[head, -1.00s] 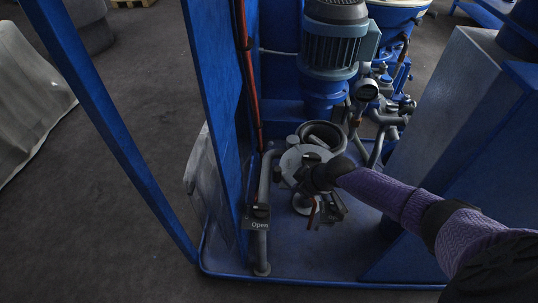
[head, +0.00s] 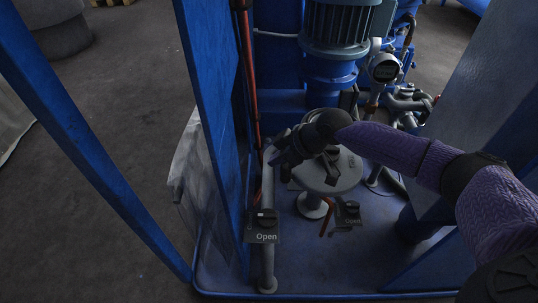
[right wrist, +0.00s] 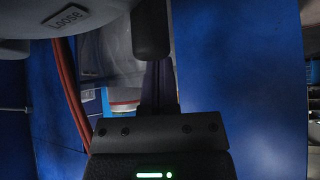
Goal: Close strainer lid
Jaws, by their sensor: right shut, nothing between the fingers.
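The strainer lid (head: 337,182) is a round grey disc with a dark clamp-like part on top, low in the skid in the head view. It looks roughly flat above a grey pedestal foot (head: 312,207). No dark pot opening shows now, but my arm hides the area behind the disc, so I cannot tell whether the lid is fully seated. My right gripper (head: 283,158) is shut and empty at the disc's left edge; I cannot tell if it touches. In the right wrist view its fingertip (right wrist: 152,32) is beside a grey rounded part marked "Loose" (right wrist: 68,17). My left gripper is not in view.
A valve handle marked "Open" (head: 265,232) stands on the grey pipe at left; another label (head: 350,214) is at right. A blue frame post (head: 212,130) stands close on the left. The motor (head: 345,25) is behind. Blue panels flank the right.

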